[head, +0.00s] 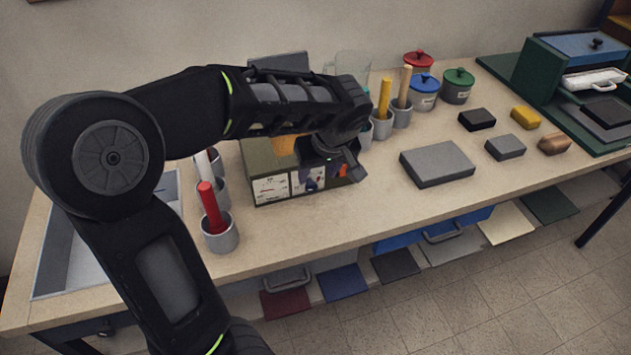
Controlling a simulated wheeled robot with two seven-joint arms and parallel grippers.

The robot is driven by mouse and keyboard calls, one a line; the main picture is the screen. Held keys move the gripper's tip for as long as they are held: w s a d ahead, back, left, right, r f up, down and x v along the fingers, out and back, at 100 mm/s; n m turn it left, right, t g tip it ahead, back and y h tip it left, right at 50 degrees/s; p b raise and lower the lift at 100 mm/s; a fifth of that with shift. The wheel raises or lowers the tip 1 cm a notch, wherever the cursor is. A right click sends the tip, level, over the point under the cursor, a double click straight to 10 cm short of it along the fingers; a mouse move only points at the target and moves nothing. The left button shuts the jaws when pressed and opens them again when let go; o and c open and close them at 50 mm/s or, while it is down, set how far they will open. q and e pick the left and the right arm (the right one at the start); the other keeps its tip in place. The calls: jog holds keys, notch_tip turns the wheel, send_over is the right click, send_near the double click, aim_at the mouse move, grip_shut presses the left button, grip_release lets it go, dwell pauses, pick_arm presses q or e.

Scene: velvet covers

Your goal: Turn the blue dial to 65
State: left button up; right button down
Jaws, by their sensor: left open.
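A dark olive box (258,160) stands on the bench with a row of white panels on its front face. The left panel (270,188) has a gauge-like marking in red. A small blue part (311,184) shows on the panel to its right, mostly covered by my gripper; I cannot tell whether it is the blue dial, and no reading is legible. My left gripper (334,174) is open, pointing down just in front of the box's right part. I cannot tell whether it touches the box. My left arm hides much of the box top. My right gripper is out of view.
A grey cup with a red-handled tool (212,210) stands left of the box. Grey cups with yellow and wooden handles (384,100) and lidded pots (458,86) stand behind. A grey block (437,164) lies to the right. Bench in front of the box is clear.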

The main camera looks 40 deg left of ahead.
aim_at(312, 187)
pick_arm(q)
jog(key=p+x, duration=0.1)
jog(key=x, duration=0.7)
jog(key=shift+d, duration=0.1)
grip_shut()
dwell(0.5)
